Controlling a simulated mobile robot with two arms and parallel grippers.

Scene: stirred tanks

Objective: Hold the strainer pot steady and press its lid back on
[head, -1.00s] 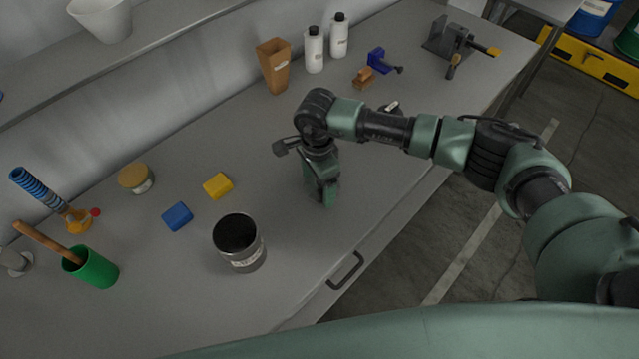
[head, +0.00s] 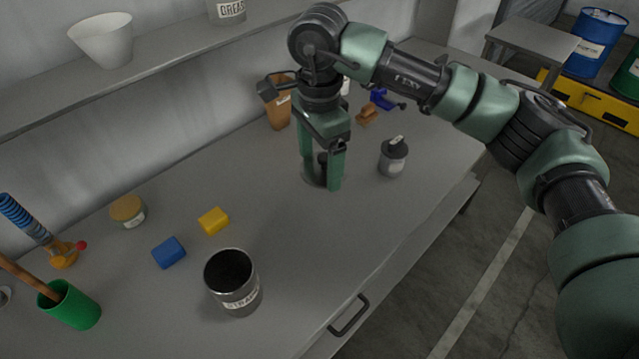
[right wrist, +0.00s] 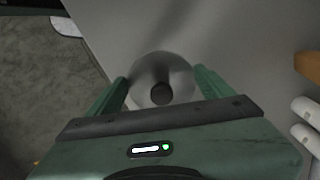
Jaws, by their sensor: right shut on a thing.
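The strainer pot (head: 235,285) is a steel pot with a label, standing upright and uncovered on the bench; its dark inside shows. My right gripper (head: 322,182) is to the right of and beyond the pot. It is shut on the lid (head: 311,176), a grey disc with a dark knob, partly hidden by the fingers. In the right wrist view the round lid (right wrist: 150,98) lies between the fingers, with its knob (right wrist: 161,94) near the middle. The lid looks raised off the bench. My left gripper is not in view.
A blue block (head: 169,253), a yellow block (head: 213,221) and a jar (head: 127,211) lie left of and beyond the pot. A green cup (head: 72,308) stands at far left. A dark lidded canister (head: 393,160) stands right of the gripper. The bench between pot and gripper is clear.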

